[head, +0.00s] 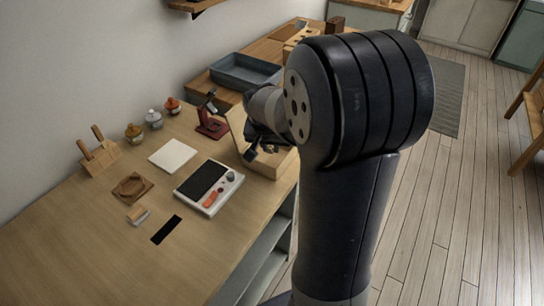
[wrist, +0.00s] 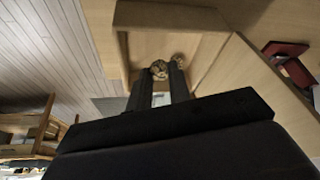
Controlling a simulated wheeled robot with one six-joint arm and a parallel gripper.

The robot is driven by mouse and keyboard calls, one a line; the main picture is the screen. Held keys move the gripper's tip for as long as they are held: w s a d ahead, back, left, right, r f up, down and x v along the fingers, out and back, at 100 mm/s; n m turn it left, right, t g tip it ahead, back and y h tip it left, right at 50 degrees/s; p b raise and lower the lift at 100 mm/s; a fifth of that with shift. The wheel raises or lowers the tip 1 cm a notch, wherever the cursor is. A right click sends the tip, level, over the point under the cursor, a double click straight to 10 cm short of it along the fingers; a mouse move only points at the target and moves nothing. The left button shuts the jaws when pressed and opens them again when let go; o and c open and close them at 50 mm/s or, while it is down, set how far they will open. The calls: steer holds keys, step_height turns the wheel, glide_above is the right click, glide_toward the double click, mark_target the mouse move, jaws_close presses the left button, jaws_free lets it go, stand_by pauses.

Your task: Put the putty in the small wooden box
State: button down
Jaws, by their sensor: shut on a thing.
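The small wooden box (head: 285,163) stands open at the right end of the near bench, its lid (head: 236,128) raised on the left side. In the wrist view the box's wooden wall (wrist: 170,17) spans the top of the picture. My gripper (head: 262,150) is at the box's opening, partly hidden by my arm in the head view. In the wrist view my gripper (wrist: 167,72) is shut on a small mottled brown and tan lump, seemingly the putty (wrist: 159,68), between the fingertips. I cannot tell whether the lump touches the box floor.
A dark red stand (head: 211,126) is just left of the box. A device with a black pad (head: 202,180), a white tile (head: 173,156), a wooden coaster (head: 132,187), small jars (head: 153,118) and a tool block (head: 100,157) stand on the bench. A blue-grey tray (head: 243,72) is behind.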

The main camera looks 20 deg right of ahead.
mark_target(271, 161)
steer(key=shift+f, duration=2.15)
steer(key=shift+f+b, duration=0.1)
steer(key=shift+b, duration=0.2)
steer(key=shift+f, duration=0.15)
steer(key=c, duration=1.6)
jaws_free()
steer(key=shift+r, duration=0.2)
steer(key=shift+r, duration=0.3)
steer(key=p+v, duration=0.1)
steer(key=v, duration=1)
steer(key=shift+s+a+r, duration=0.2)
